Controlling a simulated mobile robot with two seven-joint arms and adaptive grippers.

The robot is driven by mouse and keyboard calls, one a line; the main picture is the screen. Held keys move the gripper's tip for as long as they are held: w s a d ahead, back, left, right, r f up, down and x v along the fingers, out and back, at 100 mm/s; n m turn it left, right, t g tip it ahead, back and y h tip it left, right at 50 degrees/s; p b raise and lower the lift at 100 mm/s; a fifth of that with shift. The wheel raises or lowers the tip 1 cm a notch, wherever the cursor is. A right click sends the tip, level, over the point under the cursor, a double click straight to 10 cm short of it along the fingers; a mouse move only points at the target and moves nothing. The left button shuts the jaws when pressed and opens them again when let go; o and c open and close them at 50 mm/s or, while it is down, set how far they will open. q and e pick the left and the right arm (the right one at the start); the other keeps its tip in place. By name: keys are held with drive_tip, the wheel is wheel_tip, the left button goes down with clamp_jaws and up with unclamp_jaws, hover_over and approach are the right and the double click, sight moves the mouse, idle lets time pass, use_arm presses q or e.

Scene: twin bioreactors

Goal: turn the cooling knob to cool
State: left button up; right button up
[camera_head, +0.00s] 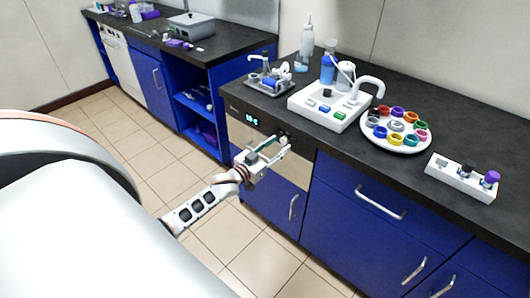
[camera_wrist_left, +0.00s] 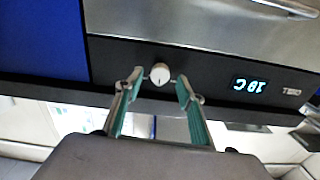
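The cooling knob (camera_wrist_left: 160,73) is a small round white knob with a dark mark on its face. It sits on a dark control panel (camera_wrist_left: 205,62) in the left wrist view. My left gripper (camera_wrist_left: 157,87) is open, with a fingertip on either side of the knob and visible gaps between. A lit display (camera_wrist_left: 249,85) on the same panel appears upside down; its digits are hard to read. In the head view my left gripper (camera_head: 272,151) is in front of the panel (camera_head: 245,116), below the counter edge. It largely hides the knob there. My right gripper is not in view.
Blue drawers with metal handles (camera_head: 380,204) are below. The tiled floor (camera_head: 215,235) is clear.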

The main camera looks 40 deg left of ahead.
use_arm(q)
drive_tip(key=s, duration=1)
drive_tip(key=shift+s+a, duration=0.15)
drive_tip(key=shift+a, duration=0.25)
